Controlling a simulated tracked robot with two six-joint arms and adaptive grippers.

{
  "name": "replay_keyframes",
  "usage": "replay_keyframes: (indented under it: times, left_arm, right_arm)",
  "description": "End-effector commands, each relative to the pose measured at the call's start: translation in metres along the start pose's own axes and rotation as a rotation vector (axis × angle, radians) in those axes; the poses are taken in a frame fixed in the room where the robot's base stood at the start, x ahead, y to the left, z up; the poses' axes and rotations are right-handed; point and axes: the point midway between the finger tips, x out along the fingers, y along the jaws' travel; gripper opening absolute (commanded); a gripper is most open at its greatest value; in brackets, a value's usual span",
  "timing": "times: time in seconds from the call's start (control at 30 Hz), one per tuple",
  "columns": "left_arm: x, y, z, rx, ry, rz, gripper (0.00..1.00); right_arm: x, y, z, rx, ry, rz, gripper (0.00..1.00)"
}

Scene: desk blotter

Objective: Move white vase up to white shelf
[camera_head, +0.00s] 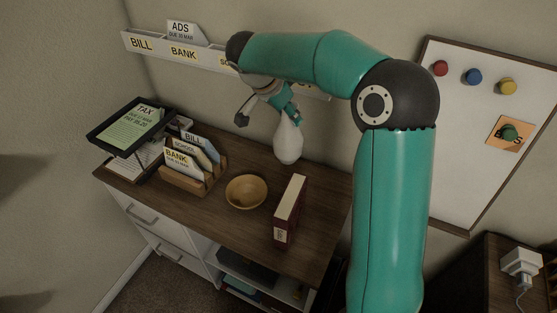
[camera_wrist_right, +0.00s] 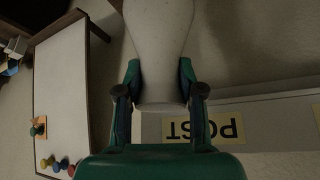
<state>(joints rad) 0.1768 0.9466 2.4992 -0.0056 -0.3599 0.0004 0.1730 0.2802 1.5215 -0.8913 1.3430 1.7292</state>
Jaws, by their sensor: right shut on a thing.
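The white vase (camera_head: 288,144) hangs upright or nearly so below my right gripper (camera_head: 283,106) in the head view, in front of the wall at the back of the desk. Its lower end overlaps the desk's back edge; I cannot tell how far it is above the desktop. In the wrist view the vase (camera_wrist_right: 160,45) is between the two fingers of my right gripper (camera_wrist_right: 158,92), which is shut on it. The white shelf (camera_head: 209,58) is a labelled wall rack behind my right arm, partly hidden by it. Its POST label (camera_wrist_right: 203,128) shows in the wrist view. My left gripper is out of view.
On the desk (camera_head: 225,215) are a wooden bowl (camera_head: 246,191), an upright dark red book (camera_head: 290,211), a letter holder (camera_head: 187,180) and a black tray (camera_head: 118,133). A whiteboard (camera_head: 455,115) with magnets hangs at right. An ADS card (camera_head: 181,32) stands on the shelf.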

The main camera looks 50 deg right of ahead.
Motion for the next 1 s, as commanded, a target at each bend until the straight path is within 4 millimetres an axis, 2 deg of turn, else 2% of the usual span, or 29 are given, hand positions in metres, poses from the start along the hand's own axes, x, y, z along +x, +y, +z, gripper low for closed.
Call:
replay_keyframes:
  times: [0.2, 0.4, 1.0]
  left_arm:
    - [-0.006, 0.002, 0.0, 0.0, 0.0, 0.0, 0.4]
    - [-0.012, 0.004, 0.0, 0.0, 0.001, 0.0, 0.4]
    - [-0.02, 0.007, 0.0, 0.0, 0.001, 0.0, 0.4]
  right_arm:
    - [0.052, 0.003, 0.027, -0.001, 0.0, 0.009, 0.0]
    - [0.092, 0.003, 0.049, 0.002, 0.001, 0.006, 0.0]
    - [0.147, 0.002, 0.08, 0.005, 0.001, 0.004, 0.0]
